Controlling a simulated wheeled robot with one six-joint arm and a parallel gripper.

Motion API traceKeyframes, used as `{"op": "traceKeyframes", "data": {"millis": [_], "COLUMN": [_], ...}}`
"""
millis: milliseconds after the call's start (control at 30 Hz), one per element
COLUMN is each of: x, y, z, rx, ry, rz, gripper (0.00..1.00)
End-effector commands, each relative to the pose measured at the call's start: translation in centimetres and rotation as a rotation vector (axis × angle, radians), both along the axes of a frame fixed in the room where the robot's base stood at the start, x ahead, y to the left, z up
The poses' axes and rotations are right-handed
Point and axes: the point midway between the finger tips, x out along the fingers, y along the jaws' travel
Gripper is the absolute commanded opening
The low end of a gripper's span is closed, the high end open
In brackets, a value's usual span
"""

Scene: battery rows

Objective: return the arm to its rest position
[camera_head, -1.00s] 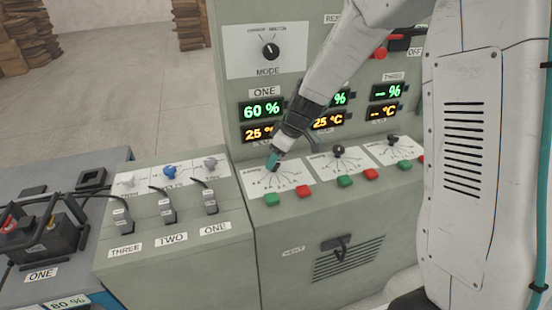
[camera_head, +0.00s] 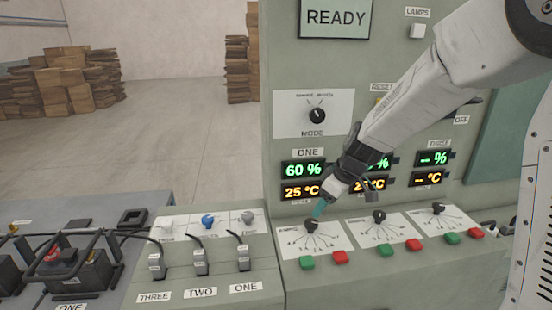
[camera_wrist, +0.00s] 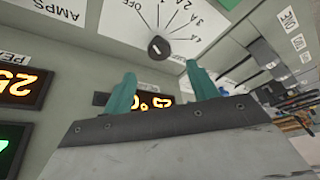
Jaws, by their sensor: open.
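My gripper (camera_head: 318,210) is at the left amps dial of the grey-green console. Its two teal fingers (camera_wrist: 161,85) stand apart with nothing between them. The black knob (camera_wrist: 159,47) of that dial shows beyond the fingertips in the wrist view. In the head view the same knob (camera_head: 311,226) is just below the fingertips, and I cannot tell whether they touch. My white arm reaches down to the left from the upper right, across the front of the panel, and partly covers the middle displays.
Two more dials (camera_head: 379,215) and several green and red buttons (camera_head: 341,257) line the console ledge. A mode knob (camera_head: 316,115) and a READY screen (camera_head: 335,17) are above. Batteries (camera_head: 76,269) and cables are at the left. Open floor (camera_head: 180,130) lies behind.

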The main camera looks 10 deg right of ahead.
Motion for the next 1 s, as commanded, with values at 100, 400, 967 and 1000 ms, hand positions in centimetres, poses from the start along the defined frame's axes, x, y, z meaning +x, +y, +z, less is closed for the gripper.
{"op": "traceKeyframes", "data": {"millis": [100, 400, 967, 1000], "x": [-1.3, -11.0, -30.9, -31.6], "y": [0.1, -0.6, -4.9, -5.1], "z": [-0.5, 1.8, 9.8, 10.1], "rx": [0.025, 0.011, -0.161, -0.164], "ry": [0.081, 0.356, 0.382, 0.362], "rz": [-0.079, -0.356, -0.791, -0.795], "gripper": [0.58, 0.58, 0.58, 0.58]}}
